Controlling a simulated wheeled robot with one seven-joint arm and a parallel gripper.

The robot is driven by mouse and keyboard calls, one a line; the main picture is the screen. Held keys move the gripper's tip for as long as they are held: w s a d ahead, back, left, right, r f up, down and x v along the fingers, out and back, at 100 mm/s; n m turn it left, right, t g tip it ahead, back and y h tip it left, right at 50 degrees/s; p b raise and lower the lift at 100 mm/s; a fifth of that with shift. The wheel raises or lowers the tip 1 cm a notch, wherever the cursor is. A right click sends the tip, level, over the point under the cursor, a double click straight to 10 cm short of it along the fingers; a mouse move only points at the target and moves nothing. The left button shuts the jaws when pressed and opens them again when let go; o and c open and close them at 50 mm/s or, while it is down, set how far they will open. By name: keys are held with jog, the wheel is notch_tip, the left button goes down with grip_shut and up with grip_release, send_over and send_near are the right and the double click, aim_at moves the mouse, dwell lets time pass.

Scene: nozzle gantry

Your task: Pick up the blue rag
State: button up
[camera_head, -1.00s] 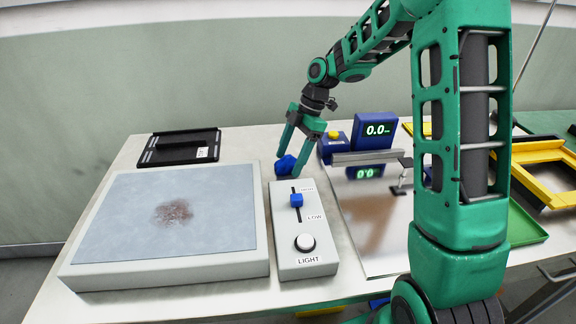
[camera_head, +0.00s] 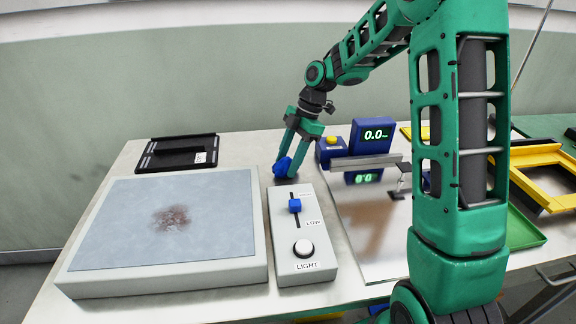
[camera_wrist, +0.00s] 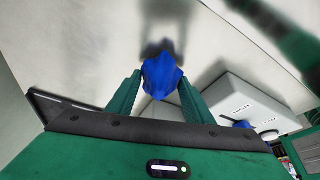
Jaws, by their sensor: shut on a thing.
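The blue rag (camera_head: 283,167) is a small crumpled bundle behind the light control box, over the table. My gripper (camera_head: 285,165) is shut on it, with a green finger on either side. In the wrist view the rag (camera_wrist: 162,78) sits between the two fingertips (camera_wrist: 160,84). A shadow lies on the table beyond it. I cannot tell whether the rag still touches the table.
A light control box (camera_head: 303,258) with a blue slider and white button stands just in front. A light pad (camera_head: 110,215) with a brown smudge is at left. A black frame (camera_head: 178,153) lies behind it. A blue display unit (camera_head: 371,135) stands at right.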

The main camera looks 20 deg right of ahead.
aim_at(285, 158)
notch_tip(285, 158, up, 4)
jog(key=shift+f, duration=0.25)
jog(key=a+r, duration=0.2)
jog(key=a, duration=0.1)
jog(key=s+a+r, duration=0.1)
jog(key=a+r, duration=0.1)
jog(key=a, duration=0.2)
jog(key=s+a+r, duration=0.1)
jog(key=a+r, duration=0.1)
jog(key=a, duration=0.2)
jog(key=shift+s+a+r, duration=0.1)
jog(key=shift+a+r, duration=0.15)
jog(key=shift+o, duration=0.9)
jog(key=shift+c, duration=0.4)
